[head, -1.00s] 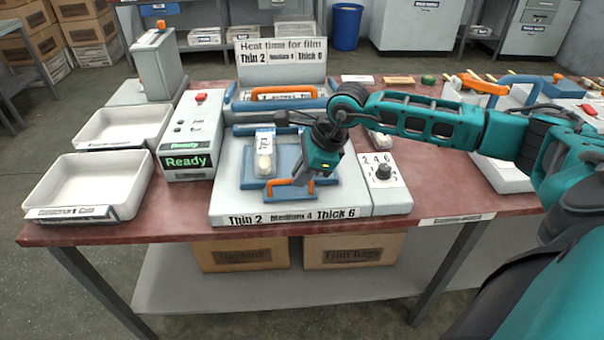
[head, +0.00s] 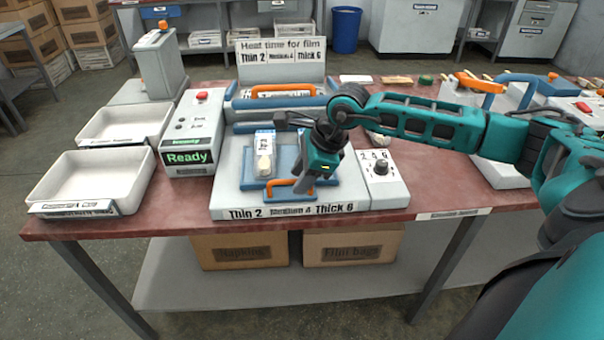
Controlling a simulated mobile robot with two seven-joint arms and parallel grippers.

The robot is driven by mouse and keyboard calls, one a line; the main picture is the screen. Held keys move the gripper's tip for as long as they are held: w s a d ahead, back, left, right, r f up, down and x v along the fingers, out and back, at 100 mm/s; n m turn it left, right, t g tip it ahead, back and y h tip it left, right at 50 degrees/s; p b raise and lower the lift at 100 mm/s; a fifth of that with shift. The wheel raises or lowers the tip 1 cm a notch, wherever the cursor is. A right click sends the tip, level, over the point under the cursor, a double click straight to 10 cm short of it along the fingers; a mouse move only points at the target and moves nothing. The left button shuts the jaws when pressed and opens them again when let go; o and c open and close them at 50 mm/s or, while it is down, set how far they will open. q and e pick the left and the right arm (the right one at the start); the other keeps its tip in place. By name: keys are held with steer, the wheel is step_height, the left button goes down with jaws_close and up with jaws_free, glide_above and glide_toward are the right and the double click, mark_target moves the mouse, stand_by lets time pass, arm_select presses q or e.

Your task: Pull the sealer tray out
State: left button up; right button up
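The blue sealer tray (head: 253,182) sits on the grey sealer base, with an orange handle (head: 278,186) along its front edge. A clear film packet (head: 264,160) with a pale item inside lies on the tray. My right gripper (head: 299,207) reaches in from the right, pointing down at the right end of the handle. Its fingers overlap the handle in the picture, and I cannot tell whether they are closed on it. The gripper body hides the tray's right part. My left gripper is not in view.
Two white bins (head: 92,180) stand further left. The table's front edge is close before the sealer.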

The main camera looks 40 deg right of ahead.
steer(key=v, duration=1.3)
steer(key=shift+f, duration=0.1)
